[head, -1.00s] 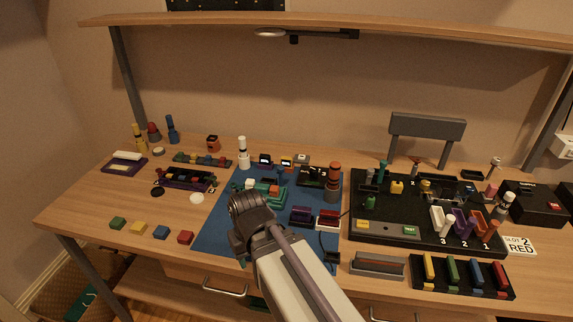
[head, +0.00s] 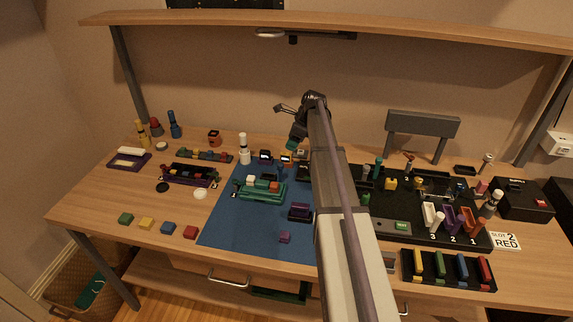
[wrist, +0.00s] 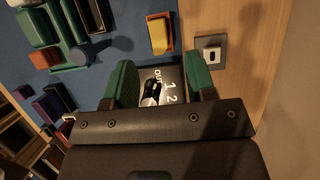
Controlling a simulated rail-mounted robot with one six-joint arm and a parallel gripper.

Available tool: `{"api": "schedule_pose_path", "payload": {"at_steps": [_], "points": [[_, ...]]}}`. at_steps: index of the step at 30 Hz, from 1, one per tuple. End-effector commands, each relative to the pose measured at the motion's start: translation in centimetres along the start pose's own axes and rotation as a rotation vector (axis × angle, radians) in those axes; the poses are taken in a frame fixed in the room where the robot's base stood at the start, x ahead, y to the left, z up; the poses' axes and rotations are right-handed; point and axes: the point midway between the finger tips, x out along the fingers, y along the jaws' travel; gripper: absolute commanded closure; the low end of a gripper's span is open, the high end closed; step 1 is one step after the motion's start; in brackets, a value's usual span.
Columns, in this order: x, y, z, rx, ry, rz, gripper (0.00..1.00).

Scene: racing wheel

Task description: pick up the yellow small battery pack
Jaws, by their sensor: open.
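Several yellow pieces are in view, and I cannot tell for certain which is the small battery pack. In the head view a small yellow block (head: 146,224) lies at the front left, between a green and a blue one. A taller yellow piece (head: 417,264) stands in the black rack at the front right. In the wrist view a yellow block (wrist: 159,37) sits in an orange-red holder, ahead of my gripper and apart from it.
The blue mat (head: 225,225) holds a green fixture (head: 262,193) and a small purple block (head: 285,238). A black board (head: 385,224) with several upright pieces fills the right. A shelf (head: 400,30) and lamp hang above the back.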

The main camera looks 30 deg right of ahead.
Motion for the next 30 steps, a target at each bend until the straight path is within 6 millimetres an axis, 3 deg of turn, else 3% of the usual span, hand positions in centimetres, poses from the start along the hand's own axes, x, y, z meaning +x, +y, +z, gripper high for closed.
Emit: {"api": "schedule_pose_path", "payload": {"at_steps": [1, 8, 15, 23, 30], "points": [[2.0, 0.0, -0.4, -0.002, 0.000, 0.000, 0.49], [2.7, 0.1, -0.1, -0.002, 0.001, 0.000, 0.49], [7.4, 0.1, -0.3, -0.003, 0.001, 0.000, 0.49], [7.2, 0.1, 0.1, -0.002, 0.001, 0.000, 0.50], [7.2, 0.1, 0.1, -0.002, 0.001, 0.000, 0.73]]}}
